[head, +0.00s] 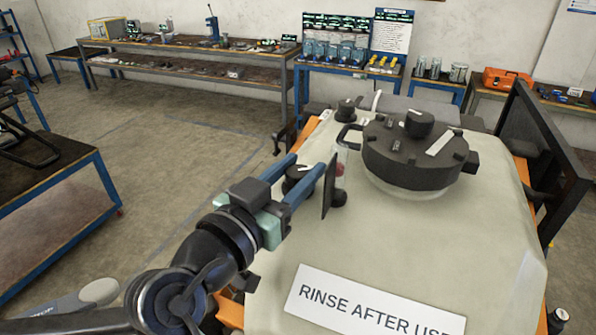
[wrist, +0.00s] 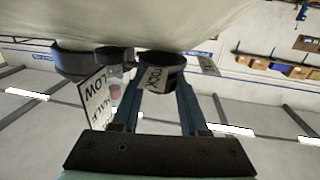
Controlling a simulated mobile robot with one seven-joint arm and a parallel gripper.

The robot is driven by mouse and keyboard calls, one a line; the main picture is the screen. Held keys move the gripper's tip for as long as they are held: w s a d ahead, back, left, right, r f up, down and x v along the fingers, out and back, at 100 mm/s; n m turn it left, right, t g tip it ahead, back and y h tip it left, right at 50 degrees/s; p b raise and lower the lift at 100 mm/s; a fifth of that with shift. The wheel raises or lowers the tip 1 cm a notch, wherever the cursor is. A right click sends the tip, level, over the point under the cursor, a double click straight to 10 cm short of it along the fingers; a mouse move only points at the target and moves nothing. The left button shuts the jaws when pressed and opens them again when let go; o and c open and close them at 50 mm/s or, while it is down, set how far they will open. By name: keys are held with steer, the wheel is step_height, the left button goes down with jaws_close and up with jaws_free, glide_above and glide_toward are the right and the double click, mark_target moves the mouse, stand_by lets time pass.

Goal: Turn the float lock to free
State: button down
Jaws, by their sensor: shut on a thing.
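The float lock is a small black knob (head: 297,174) on the pale tank (head: 400,240), left of the large black lid (head: 415,155). In the wrist view the knob (wrist: 172,62) carries a pale label with lettering that seems to read LOCK. My gripper (head: 308,170) has its two blue fingers on either side of the knob and is shut on it. The fingers also show in the wrist view (wrist: 160,90). A clear sight tube with a red float (head: 340,170) stands just right of the fingers. The knob's far side is hidden.
A thin dark plate (head: 329,186) stands beside the fingers; its LOW and HALF lettering shows in the wrist view (wrist: 98,97). A RINSE AFTER USE label (head: 372,303) lies on the tank's front. Benches (head: 190,55) stand along the far wall. Open floor (head: 170,150) lies left.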

steer(key=n+t+y, duration=0.1)
steer(key=n+y, duration=0.1)
steer(key=y, duration=0.1)
steer(key=shift+r+t, duration=0.1)
steer(key=shift+t, duration=0.2)
steer(key=shift+n+t+y+p, duration=0.4)
steer(key=shift+n+y+p, duration=0.25)
steer(key=shift+n+y, duration=0.8)
steer(key=shift+y, duration=0.85)
steer(key=c, duration=0.7)
jaws_free()
steer(key=shift+m+h, duration=0.35)
steer(key=shift+h, duration=0.45)
